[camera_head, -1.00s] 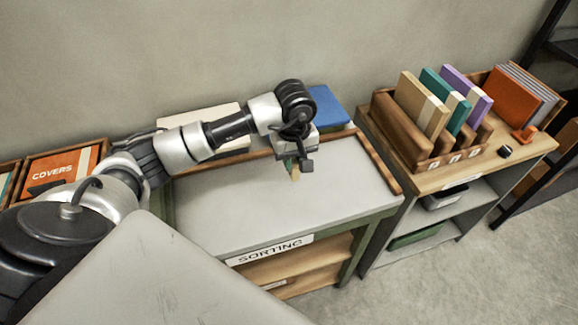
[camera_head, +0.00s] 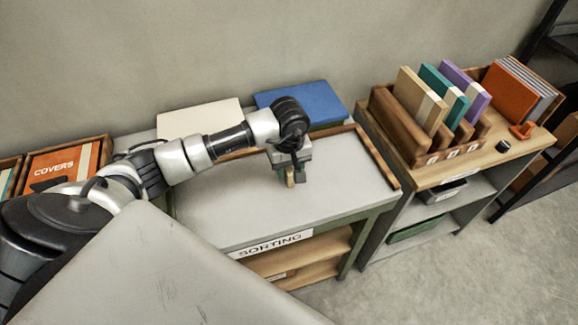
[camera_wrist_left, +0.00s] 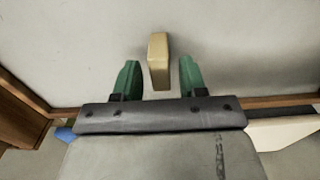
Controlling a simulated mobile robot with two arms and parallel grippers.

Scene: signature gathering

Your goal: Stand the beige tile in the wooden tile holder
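A small beige tile (camera_wrist_left: 158,62) stands out between the green fingertips in the left wrist view, with a gap on each side. It also shows in the head view (camera_head: 290,180), just below the fingertips over the grey sorting table. My left gripper (camera_wrist_left: 158,80) is open around it; I cannot tell whether the tile touches the table. A wooden holder (camera_head: 398,125) with upright slots stands on the shelf unit to the right. It holds a tan (camera_head: 419,97), a teal (camera_head: 443,95) and a purple (camera_head: 466,90) upright piece. My right gripper is not in view.
The sorting table (camera_head: 220,215) has a wooden rim (camera_head: 375,160) on its right side. A cream panel (camera_head: 200,118) and a blue panel (camera_head: 305,98) lie behind it. An orange covers box (camera_head: 55,165) is at left. A small black knob (camera_head: 504,146) sits right of the holder.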

